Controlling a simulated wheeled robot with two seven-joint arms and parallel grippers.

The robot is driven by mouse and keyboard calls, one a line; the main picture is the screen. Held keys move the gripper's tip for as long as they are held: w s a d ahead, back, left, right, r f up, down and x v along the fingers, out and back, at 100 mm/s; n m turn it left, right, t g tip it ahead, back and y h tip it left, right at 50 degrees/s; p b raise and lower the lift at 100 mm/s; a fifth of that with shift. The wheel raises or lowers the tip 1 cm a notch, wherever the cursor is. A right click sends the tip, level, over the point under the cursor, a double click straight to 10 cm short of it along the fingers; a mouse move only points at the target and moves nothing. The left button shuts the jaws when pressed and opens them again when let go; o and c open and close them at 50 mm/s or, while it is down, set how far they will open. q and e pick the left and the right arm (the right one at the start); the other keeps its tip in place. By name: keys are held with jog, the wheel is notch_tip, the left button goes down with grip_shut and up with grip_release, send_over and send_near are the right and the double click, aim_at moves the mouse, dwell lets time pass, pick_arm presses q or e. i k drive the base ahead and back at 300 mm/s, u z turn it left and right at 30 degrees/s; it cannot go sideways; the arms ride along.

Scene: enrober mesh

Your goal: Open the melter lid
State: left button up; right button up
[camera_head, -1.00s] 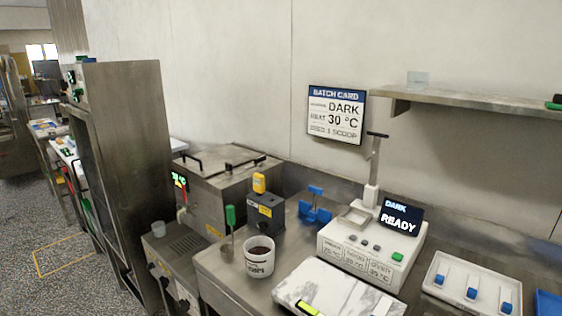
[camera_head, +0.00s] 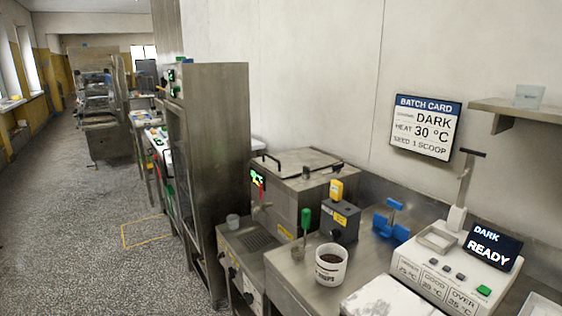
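The melter (camera_head: 291,200) is a steel box against the wall, right of a tall steel cabinet. Its flat lid (camera_head: 301,162) is down, with a dark bar handle (camera_head: 268,160) at its left and a dark fitting near its front right corner. A green display (camera_head: 257,178) and a small red lever show on its left side. Neither of my grippers is in view.
A white cup of dark pieces (camera_head: 331,264), a grey box with a yellow knob (camera_head: 340,220), a blue stand (camera_head: 391,219) and a white device reading READY (camera_head: 450,258) crowd the counter. The tall cabinet (camera_head: 215,150) stands left. Open floor (camera_head: 90,235) lies further left.

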aim_at(285, 165)
jog(key=u, duration=0.95)
jog(key=k, duration=1.2)
jog(key=u, duration=0.9)
jog(key=i, duration=2.95)
jog(key=z, duration=0.9)
jog(key=i, duration=1.65)
jog(key=z, duration=2.05)
jog(key=i, duration=0.9)
jog(key=z, duration=0.7)
